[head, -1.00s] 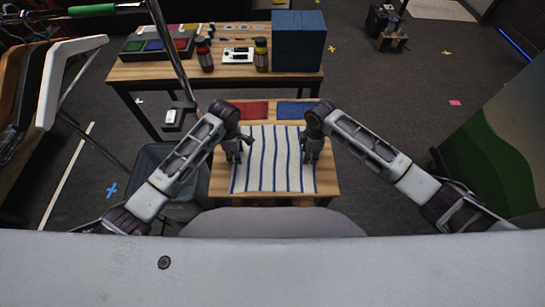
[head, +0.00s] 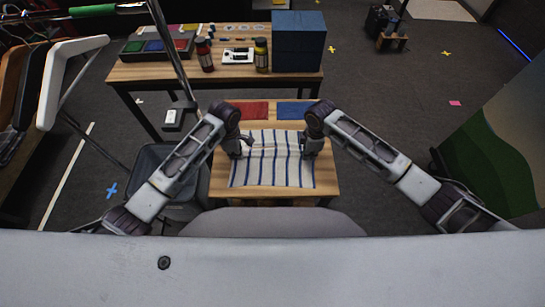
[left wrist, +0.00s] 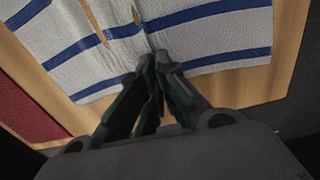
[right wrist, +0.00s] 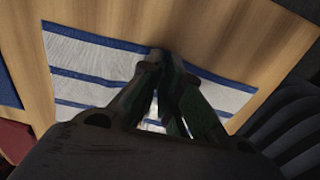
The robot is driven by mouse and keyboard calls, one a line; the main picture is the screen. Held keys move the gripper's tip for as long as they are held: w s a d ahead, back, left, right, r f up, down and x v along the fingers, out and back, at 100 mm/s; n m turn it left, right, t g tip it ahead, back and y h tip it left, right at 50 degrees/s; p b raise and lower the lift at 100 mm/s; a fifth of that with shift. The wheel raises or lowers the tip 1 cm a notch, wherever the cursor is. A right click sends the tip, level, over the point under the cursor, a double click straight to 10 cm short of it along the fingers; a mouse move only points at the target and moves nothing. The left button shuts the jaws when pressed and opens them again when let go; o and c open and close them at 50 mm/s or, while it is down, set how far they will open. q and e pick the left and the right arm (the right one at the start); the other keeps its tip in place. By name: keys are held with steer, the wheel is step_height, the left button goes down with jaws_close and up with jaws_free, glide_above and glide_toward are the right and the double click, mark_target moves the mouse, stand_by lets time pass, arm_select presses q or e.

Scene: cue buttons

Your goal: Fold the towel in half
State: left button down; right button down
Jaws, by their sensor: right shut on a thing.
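The white towel with blue stripes (head: 271,174) lies on the small wooden table. Its far part is rumpled and bowed between my grippers. My left gripper (head: 240,152) is at the towel's left side; in the left wrist view its fingertips (left wrist: 155,65) are close together, with the cloth (left wrist: 205,35) creased at them. My right gripper (head: 309,153) is at the right side; in the right wrist view its fingertips (right wrist: 160,65) pinch the towel (right wrist: 95,62) at an edge. The cloth between the fingers is hidden.
A red mat (head: 250,110) and a blue mat (head: 295,112) lie at the table's far end. Behind stands a larger table (head: 140,73) with bottles, a tray and a blue box (head: 298,42). Bare wood (head: 324,182) borders the towel.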

arm_select(q)
steer(key=shift+a, duration=0.15)
arm_select(e)
steer(key=shift+d, duration=0.15)
stand_by(0.4)
